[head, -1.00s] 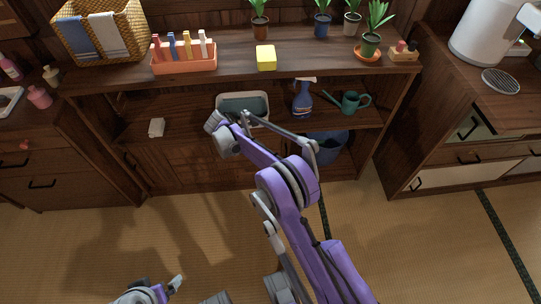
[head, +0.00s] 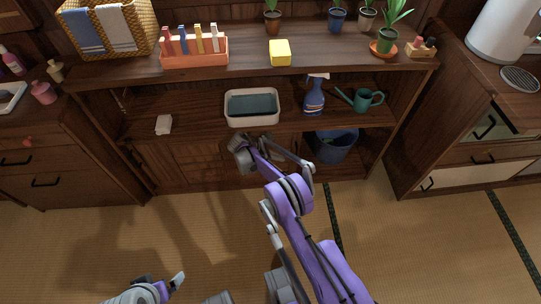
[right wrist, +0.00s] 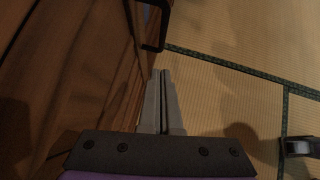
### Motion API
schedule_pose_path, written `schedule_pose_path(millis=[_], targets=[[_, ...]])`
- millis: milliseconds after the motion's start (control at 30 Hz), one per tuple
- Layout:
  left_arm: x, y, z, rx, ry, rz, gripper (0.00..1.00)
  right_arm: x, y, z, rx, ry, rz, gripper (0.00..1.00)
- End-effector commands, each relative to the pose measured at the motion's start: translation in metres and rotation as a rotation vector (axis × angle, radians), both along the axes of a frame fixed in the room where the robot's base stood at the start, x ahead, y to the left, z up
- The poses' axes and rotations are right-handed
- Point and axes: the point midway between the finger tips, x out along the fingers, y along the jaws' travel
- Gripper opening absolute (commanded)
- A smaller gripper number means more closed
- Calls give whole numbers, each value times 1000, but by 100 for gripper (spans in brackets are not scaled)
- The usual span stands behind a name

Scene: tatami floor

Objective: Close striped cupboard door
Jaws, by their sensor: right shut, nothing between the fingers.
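The wooden cupboard (head: 160,80) stands against the wall. The right part of that level is open and shows a blue bucket (head: 335,146). My right gripper (head: 240,148) is in front of the lower level, just below the middle shelf. In the right wrist view its fingers (right wrist: 161,100) are shut and empty, beside a wooden face with a black handle (right wrist: 155,25). My left gripper (head: 176,282) is partly in view at the bottom, away from the cupboard.
The middle shelf holds a grey tray (head: 252,120), a blue spray bottle (head: 314,97) and a green watering can (head: 365,99). A basket, a yellow block (head: 280,46) and potted plants stand on top. Drawer units flank the cupboard. The tatami floor (head: 200,230) in front is clear.

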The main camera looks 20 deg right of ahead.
Motion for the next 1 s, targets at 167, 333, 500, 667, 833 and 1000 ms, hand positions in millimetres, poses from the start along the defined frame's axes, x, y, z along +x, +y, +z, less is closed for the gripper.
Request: schedule_pose_path(millis=[167,333,500,667,833,1000], targets=[[1,0,-5,0,-1,0,100,-3,-28,-5,0,0,-1,0],[1,0,-7,0,-1,0,100,-5,-41,-5,1,-1,1,0],[2,0,-7,0,-1,0,100,-5,-44,-4,1,0,1,0],[2,0,-7,0,-1,0,100,-5,-44,-4,1,0,1,0],[1,0,-7,0,-1,0,100,-7,-46,-4,1,0,0,0],[1,0,-4,0,0,0,100,-23,-57,-3,0,0,-3,0]])
